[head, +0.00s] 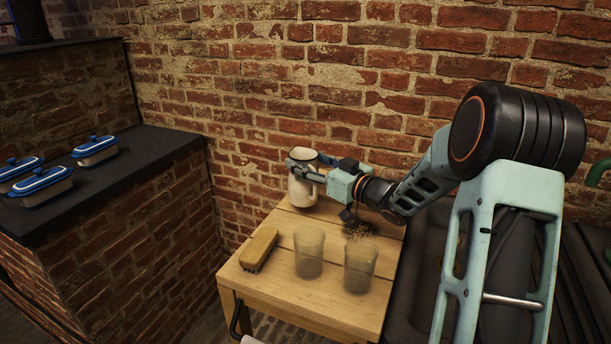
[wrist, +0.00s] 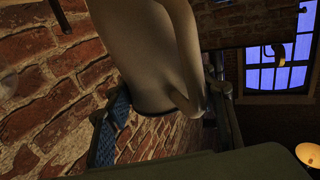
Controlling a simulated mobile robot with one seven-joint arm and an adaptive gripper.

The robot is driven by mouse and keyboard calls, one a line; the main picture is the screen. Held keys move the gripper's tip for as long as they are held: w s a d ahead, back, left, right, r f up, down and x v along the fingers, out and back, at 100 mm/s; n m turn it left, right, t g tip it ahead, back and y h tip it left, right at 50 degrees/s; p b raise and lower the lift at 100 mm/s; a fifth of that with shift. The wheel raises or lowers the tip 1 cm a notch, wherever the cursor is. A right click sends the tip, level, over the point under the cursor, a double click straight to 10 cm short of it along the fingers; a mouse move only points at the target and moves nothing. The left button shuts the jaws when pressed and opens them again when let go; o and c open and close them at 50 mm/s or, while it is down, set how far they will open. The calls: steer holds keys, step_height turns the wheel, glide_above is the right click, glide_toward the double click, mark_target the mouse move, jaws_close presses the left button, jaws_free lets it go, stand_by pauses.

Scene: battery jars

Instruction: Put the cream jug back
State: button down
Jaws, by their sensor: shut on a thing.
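The cream jug (head: 302,188) is at the back of the small wooden table (head: 300,306), near the brick wall. It looks upright in the head view, and I cannot tell whether its base touches the table. My gripper (head: 303,168) comes in from the right and is shut on the jug. In the wrist view the jug (wrist: 160,50) fills the middle, with its handle at the right, between the fingers of my gripper (wrist: 160,118). Part of the jug's side is hidden by the gripper in the head view.
Two clear glasses (head: 309,252) (head: 359,267) stand at the table's front, with a yellow-backed brush (head: 260,249) to their left. A dark crumbly heap (head: 360,229) lies behind the right glass. Several lidded dishes (head: 95,150) stand on the dark counter (head: 130,163) at left.

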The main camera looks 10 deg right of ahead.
steer(key=shift+w+f, duration=0.3)
steer(key=shift+f, duration=0.05)
steer(key=shift+f+b, duration=0.4)
steer(key=shift+f, duration=1.05)
steer(key=shift+f, duration=0.25)
steer(key=c, duration=0.9)
jaws_free()
steer(key=shift+r, duration=0.2)
steer(key=v, duration=1.2)
steer(key=shift+p, duration=0.35)
